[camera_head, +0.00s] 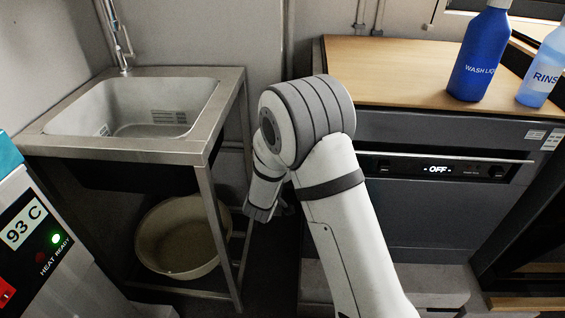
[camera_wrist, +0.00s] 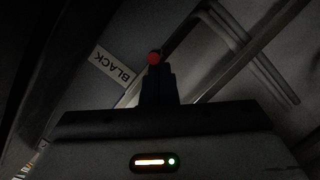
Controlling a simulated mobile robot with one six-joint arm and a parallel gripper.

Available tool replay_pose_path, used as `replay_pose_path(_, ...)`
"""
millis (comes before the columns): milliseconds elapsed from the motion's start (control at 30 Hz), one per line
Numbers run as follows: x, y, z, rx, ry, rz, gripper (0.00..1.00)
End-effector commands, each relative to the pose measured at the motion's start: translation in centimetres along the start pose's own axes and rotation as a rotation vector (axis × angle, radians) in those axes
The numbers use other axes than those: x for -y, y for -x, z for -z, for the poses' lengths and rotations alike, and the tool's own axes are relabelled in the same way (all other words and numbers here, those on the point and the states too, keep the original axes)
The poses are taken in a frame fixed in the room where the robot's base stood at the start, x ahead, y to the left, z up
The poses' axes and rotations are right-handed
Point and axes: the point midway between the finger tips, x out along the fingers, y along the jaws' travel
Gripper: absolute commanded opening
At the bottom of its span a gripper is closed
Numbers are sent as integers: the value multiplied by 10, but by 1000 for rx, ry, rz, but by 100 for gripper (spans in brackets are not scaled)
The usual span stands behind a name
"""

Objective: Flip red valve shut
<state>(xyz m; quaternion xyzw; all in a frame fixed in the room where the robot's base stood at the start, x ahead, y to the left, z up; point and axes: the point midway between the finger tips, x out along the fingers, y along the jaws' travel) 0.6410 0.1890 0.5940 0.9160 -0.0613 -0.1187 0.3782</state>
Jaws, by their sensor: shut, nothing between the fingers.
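My gripper (camera_head: 262,213) reaches down into the narrow gap between the sink stand and the dark appliance in the head view. In the wrist view my gripper (camera_wrist: 157,72) is shut, with its dark fingers together and empty. A small round red thing (camera_wrist: 154,58) shows right at the fingertips. It looks like part of the red valve, but its shape is mostly hidden behind the fingers. I cannot tell whether the fingers touch it. The valve does not show in the head view.
A "BLACK" label (camera_wrist: 113,67) lies beside the fingers, and pale pipes (camera_wrist: 255,50) run to their right. The sink stand (camera_head: 208,150) holds a basin (camera_head: 150,225) below. The dark appliance (camera_head: 450,215) reads OFF. Blue bottles (camera_head: 480,55) stand on the wooden counter (camera_head: 400,65).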

Motion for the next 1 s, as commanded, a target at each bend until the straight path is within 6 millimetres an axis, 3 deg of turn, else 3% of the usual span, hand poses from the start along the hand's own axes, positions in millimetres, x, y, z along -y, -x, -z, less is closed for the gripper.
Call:
replay_pose_path(567, 6, 0, -7, 2, 0, 0, 0)
replay_pose_path(1000, 21, -6, -22, 4, 1, 0, 0)
